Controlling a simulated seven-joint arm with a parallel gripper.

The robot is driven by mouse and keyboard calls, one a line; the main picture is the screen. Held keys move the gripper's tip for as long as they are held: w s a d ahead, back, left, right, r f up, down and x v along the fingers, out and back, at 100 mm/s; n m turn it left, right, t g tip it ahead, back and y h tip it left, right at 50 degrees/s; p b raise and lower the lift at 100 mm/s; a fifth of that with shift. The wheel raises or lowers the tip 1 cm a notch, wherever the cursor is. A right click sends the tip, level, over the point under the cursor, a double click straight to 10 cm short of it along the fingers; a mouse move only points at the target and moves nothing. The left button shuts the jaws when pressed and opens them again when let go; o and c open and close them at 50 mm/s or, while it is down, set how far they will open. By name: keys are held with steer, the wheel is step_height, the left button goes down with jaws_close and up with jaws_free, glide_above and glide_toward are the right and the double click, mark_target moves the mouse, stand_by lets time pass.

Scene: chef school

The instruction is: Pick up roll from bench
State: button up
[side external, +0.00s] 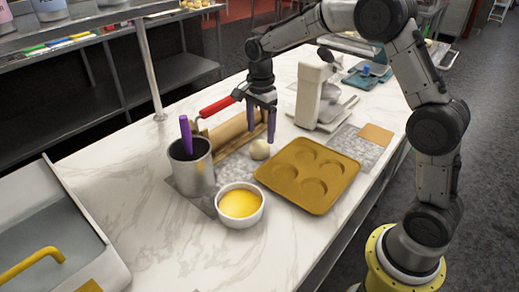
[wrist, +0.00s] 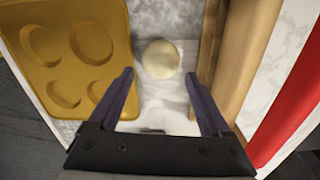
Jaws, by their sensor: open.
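The roll (side external: 260,149) is a small, pale, round ball on the bench (side external: 127,222), between the rolling pin and the muffin pan.
A golden muffin pan (side external: 328,161) lies close on one side of the roll. A wooden rolling pin (side external: 229,133) lies on the other, beside a red handle (side external: 217,107). A bowl of yellow liquid (side external: 240,204), a metal pot (side external: 191,167) and a white mixer (side external: 313,92) stand nearby.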

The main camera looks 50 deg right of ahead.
mark_target(260, 143)
steer(key=shift+w+a+f, duration=0.1)
steer(key=shift+a+f, duration=0.05)
steer(key=shift+f, duration=2.8)
steer(key=shift+c, duration=0.3)
steer(key=c, duration=1)
